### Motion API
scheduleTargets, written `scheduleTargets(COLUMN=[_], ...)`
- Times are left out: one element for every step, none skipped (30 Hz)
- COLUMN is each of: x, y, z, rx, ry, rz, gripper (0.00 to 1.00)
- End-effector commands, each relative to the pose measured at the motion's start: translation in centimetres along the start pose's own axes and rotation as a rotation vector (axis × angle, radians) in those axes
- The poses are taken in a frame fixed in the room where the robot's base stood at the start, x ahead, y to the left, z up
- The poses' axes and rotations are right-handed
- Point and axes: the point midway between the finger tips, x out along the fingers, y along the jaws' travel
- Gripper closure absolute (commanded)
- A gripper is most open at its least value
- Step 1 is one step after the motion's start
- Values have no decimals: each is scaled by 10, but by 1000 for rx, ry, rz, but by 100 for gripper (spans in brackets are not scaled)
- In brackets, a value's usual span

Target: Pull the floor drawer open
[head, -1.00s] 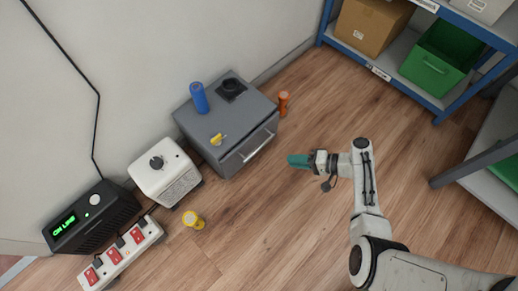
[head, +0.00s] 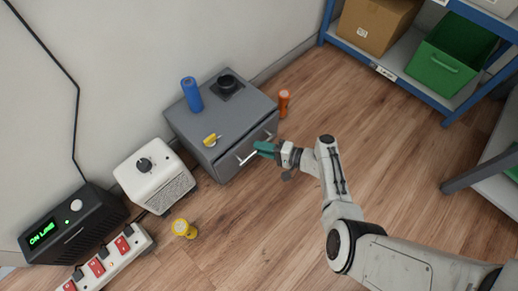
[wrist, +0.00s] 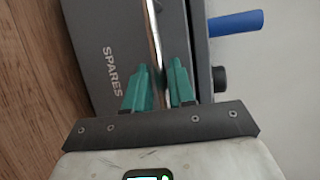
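The floor drawer is in a grey cabinet (head: 235,118) against the wall; its front, marked SPARES, shows in the wrist view (wrist: 95,50). A shiny bar handle (head: 246,159) runs along the front and also shows in the wrist view (wrist: 153,30). My gripper (head: 258,149) is at the handle, hiding its middle in the head view. In the wrist view the teal fingers (wrist: 161,72) stand apart, one on each side of the bar, with a visible gap. The drawer looks shut.
A blue cylinder (head: 192,95), a yellow item (head: 211,140) and a black round fitting (head: 228,84) are on the cabinet top. An orange bottle (head: 284,102) stands beside it. A white heater-like box (head: 154,172) and yellow object (head: 184,229) are left.

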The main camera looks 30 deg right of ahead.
Motion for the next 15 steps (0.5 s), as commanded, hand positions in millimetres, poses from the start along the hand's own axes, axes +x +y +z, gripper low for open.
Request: scheduleTargets(x=[6, 8, 10, 12, 13, 14, 14, 15, 15, 15, 15, 14, 14, 14, 14], y=[2, 2, 1, 1, 1, 0, 0, 0, 0, 0, 0, 0, 0, 0, 0], z=[0, 0, 0, 0, 0, 0, 0, 0, 0, 0, 0, 0, 0, 0, 0], rx=[0, 0, 0, 0, 0, 0, 0, 0, 0, 0, 0, 0, 0, 0, 0], ry=[-1, -1, 0, 0, 0, 0, 0, 0, 0, 0, 0, 0, 0, 0, 0], rz=[0, 1, 1, 1, 1, 1, 1, 1, 1, 1, 1, 1, 1, 1, 1], gripper=[76, 76, 76, 76, 76, 76, 76, 76, 76, 76, 76, 76, 76, 76, 79])
